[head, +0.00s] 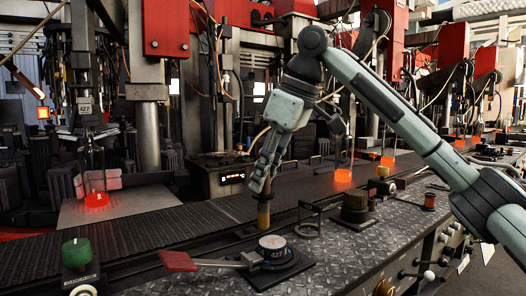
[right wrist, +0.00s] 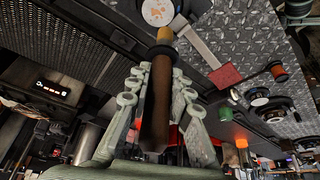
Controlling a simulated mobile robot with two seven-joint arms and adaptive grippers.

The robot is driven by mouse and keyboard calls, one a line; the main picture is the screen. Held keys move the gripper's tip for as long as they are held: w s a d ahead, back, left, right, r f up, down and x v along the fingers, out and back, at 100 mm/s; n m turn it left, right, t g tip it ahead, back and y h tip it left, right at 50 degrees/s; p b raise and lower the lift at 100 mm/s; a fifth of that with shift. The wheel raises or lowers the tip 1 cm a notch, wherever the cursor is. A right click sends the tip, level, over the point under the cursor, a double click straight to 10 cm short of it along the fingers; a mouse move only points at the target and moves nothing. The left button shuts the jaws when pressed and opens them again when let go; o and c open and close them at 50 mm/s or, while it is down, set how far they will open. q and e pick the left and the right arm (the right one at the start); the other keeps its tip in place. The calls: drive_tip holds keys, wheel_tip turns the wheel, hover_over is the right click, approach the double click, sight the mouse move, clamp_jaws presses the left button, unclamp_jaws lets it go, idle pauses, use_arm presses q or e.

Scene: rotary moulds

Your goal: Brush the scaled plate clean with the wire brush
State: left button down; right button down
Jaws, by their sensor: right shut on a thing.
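My right gripper (head: 267,170) points down above the bench and is shut on the wire brush (head: 264,212). The brush has a dark brown handle and a yellowish lower end; it hangs nearly upright. In the right wrist view the brush (right wrist: 157,100) stands between the fingers (right wrist: 158,95). Below its tip is a pale round plate (head: 272,242) marked 427, on a dark square base. In the right wrist view the plate (right wrist: 157,11) shows orange-brown patches. I cannot tell whether the brush touches it. My left gripper is not in view.
A grey bar with a red grip (head: 178,261) sticks out left beside the plate.

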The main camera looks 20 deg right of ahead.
drive_tip(key=shift+r, duration=2.15)
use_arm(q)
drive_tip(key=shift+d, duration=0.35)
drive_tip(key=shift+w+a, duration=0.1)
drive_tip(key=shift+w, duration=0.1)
